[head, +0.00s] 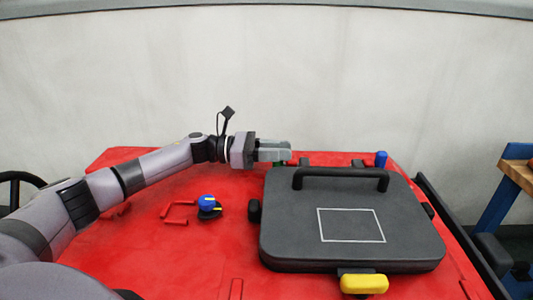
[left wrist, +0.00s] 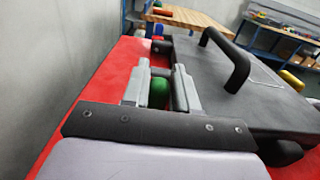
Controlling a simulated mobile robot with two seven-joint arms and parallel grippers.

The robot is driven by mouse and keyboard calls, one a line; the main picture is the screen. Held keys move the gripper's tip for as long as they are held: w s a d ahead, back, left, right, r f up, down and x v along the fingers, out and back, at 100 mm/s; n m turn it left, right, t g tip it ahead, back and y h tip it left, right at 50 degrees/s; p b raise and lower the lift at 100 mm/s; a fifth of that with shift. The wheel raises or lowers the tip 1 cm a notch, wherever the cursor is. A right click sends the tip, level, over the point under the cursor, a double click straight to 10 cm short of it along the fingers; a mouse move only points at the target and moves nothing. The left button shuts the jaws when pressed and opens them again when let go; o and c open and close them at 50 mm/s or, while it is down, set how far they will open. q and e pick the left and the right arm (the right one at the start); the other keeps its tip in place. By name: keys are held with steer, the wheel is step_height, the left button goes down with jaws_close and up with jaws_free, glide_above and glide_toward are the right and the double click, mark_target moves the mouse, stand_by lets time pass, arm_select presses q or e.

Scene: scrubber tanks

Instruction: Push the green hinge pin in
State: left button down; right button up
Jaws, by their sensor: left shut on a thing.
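The green hinge pin (left wrist: 159,92) shows in the left wrist view as a rounded green head between the two grey fingers of my left gripper (left wrist: 160,85). The fingers are closed on its sides. In the head view my left gripper (head: 287,151) is at the back left corner of the dark grey lid (head: 290,225), and its fingers mostly hide the green pin there. How deep the pin sits cannot be seen. My right gripper is not in view.
The lid is shut on the red tank top (head: 160,245) and carries a black handle (head: 340,174). A blue pin (head: 381,158) stands at the back right. A yellow latch (head: 364,284) is in front. A blue knob (head: 207,202) is left of the lid. A wall stands behind.

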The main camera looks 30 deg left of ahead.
arm_select(q)
steer(key=shift+w+d, duration=0.15)
steer(key=shift+d, duration=0.15)
steer(key=c, duration=1)
jaws_free()
steer(key=shift+w+d, duration=0.15)
steer(key=shift+o, duration=0.2)
steer(key=b+v, duration=0.1)
steer(key=v, duration=0.5)
steer(key=shift+f, duration=0.1)
steer(key=shift+s+a, duration=0.35)
steer(key=shift+a, duration=0.15)
